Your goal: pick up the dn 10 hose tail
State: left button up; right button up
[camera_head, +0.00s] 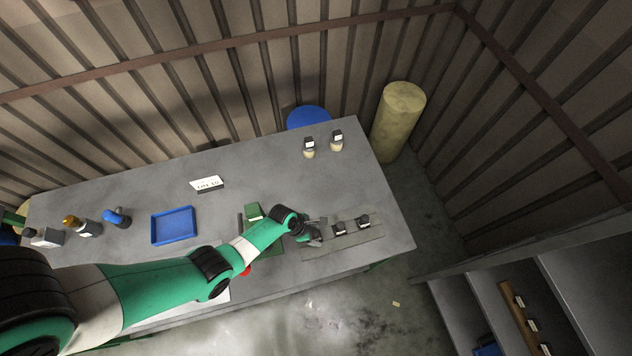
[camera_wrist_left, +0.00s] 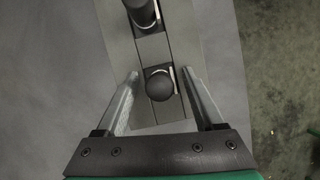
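Dark round-topped fittings, which look like the hose tails, sit in a row on a grey rack strip (camera_head: 315,250) at the table's right front. The nearest one (camera_wrist_left: 160,87) shows in the left wrist view between my fingers, with a second one (camera_wrist_left: 142,14) beyond it. Two fittings show in the head view, a nearer one (camera_head: 340,228) and a farther one (camera_head: 363,221). My left gripper (camera_head: 321,231) is open at the near end of the rack. Its fingers stand on either side of the nearest fitting, with gaps visible. I cannot read any size on the fittings. My right gripper is not in view.
A blue tray (camera_head: 174,226) and a white sign (camera_head: 207,184) lie left of the rack. Two small labelled bottles (camera_head: 309,147) stand at the back right. Bottles (camera_head: 117,217) stand at the far left. The table behind the rack is clear.

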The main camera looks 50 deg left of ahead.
pick_arm(q)
grip_shut()
jog(key=shift+r, duration=0.1)
dwell(0.3)
